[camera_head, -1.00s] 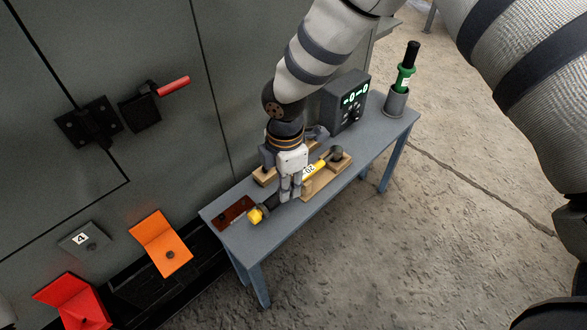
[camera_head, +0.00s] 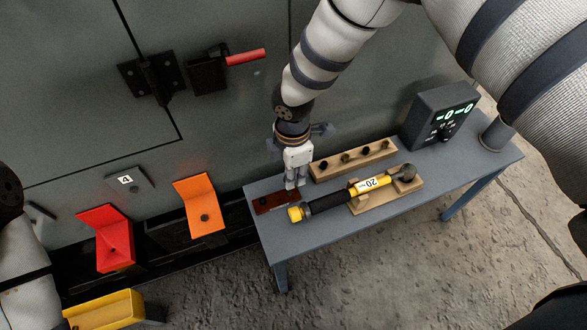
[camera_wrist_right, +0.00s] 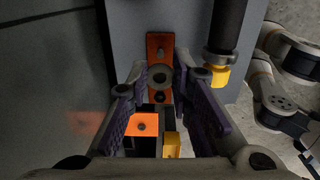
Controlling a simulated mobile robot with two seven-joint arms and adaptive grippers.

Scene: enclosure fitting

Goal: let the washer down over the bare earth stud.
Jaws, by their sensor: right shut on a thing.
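My right gripper (camera_head: 292,186) points down at the left end of the blue-grey table. In the right wrist view its fingers (camera_wrist_right: 160,80) are shut on a small grey ring, which looks like the washer (camera_wrist_right: 160,70). Below it is a red-brown bar (camera_wrist_right: 157,42), which shows in the head view as a dark red plate (camera_head: 268,205) on the table. One light stud-like spot shows on the bar beyond the ring and a dark round spot nearer. I cannot tell which is the bare earth stud, nor the washer's exact height.
A yellow and black wrench (camera_head: 340,195) lies close to the right of the bar, on a wooden rest. A wooden block with knobs (camera_head: 352,160) and a meter (camera_head: 438,115) stand behind. Orange (camera_head: 200,192) and red (camera_head: 103,225) brackets are on the left.

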